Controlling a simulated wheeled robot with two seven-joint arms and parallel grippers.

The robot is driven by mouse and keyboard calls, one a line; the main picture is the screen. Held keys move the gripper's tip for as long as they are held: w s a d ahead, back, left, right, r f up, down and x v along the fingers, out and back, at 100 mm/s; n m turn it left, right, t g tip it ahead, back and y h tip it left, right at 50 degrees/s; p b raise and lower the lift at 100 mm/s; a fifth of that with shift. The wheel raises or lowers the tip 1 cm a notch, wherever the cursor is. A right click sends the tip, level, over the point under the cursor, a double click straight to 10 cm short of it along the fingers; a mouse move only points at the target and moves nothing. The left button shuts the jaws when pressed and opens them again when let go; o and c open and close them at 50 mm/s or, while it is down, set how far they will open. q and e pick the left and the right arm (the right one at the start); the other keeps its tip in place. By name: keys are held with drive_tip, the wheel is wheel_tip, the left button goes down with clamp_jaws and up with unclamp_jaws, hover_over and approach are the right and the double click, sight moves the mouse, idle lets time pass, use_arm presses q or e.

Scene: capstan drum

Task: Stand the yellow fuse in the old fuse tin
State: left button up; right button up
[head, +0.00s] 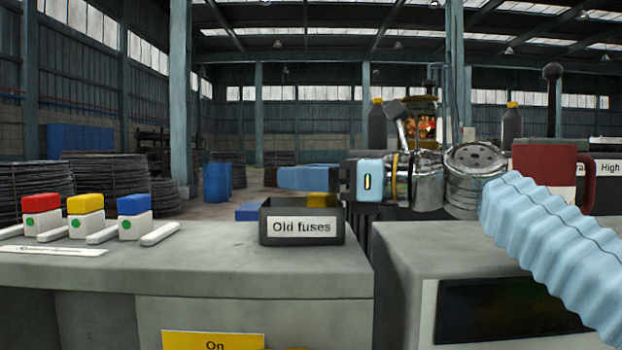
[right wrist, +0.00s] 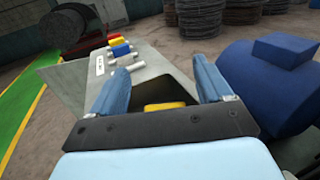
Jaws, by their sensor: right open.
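The old fuse tin (head: 301,226) is a dark open box with an "Old fuses" label, on the grey counter. The top of a yellow block (head: 319,200), which looks like a fuse, shows at the tin's rim; its lower part is hidden. My right gripper (head: 292,178) is open above the tin, its blue fingers pointing left. In the right wrist view the yellow block (right wrist: 165,106) shows below and between the parted fingers (right wrist: 158,88). Another yellow-capped white block (head: 86,216) stands in a row at the left. My left gripper is out of view.
A red-capped block (head: 41,216) and a blue-capped block (head: 134,216) flank the yellow-capped one, with white bars beside them. A red mug (head: 545,172) stands at the right.

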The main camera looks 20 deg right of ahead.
drive_tip(key=v, duration=1.2)
drive_tip(key=shift+r+b, duration=0.3)
drive_tip(key=shift+b, duration=0.1)
